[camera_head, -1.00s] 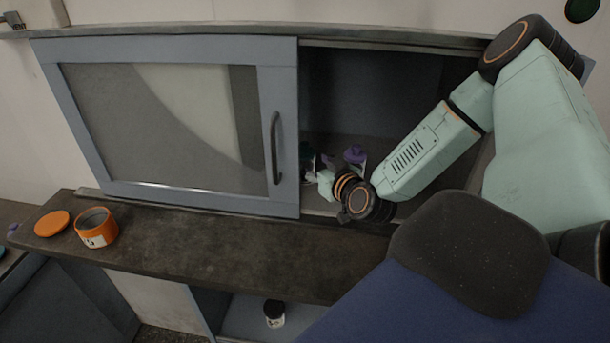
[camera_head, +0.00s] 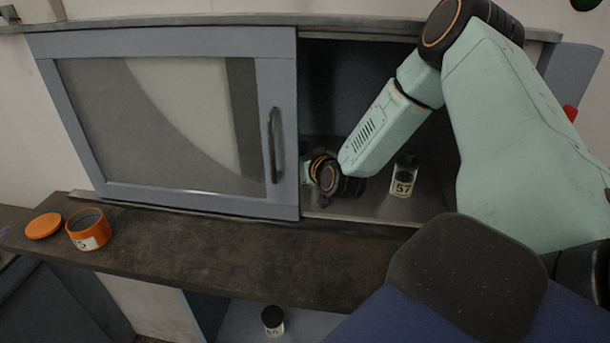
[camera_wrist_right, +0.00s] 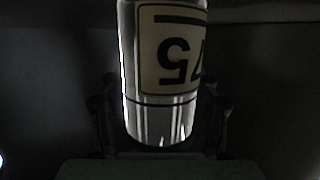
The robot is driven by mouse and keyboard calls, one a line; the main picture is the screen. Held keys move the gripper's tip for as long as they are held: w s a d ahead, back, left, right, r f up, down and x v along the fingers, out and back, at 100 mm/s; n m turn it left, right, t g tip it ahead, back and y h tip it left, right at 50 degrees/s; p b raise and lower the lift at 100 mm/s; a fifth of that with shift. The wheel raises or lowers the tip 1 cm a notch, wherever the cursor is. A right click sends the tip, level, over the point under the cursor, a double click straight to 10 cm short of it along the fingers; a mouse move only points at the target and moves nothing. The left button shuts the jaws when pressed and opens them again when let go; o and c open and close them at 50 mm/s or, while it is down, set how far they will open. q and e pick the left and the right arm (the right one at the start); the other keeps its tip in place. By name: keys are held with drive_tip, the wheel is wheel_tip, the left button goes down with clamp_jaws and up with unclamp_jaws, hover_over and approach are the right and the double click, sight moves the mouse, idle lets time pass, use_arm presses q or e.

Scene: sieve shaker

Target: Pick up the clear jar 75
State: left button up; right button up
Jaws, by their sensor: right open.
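In the right wrist view the clear jar 75 (camera_wrist_right: 160,118) fills the upper middle, its pale label upside down in the picture. The fingers of my right gripper (camera_wrist_right: 160,90) stand on either side of it, open. I cannot tell whether they touch the jar. In the head view my right arm reaches into the open right part of the cabinet. Its wrist hides most of the gripper, and I cannot make out jar 75 there. My left gripper is not in view.
Jar 57 (camera_head: 403,183), with a green lid, stands in the cabinet right of my wrist. The sliding glass door (camera_head: 165,125) covers the left side. A black-lidded jar (camera_head: 272,320) stands below.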

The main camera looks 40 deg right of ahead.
drive_tip(key=shift+w, duration=0.15)
clamp_jaws()
idle(0.6)
idle(0.5)
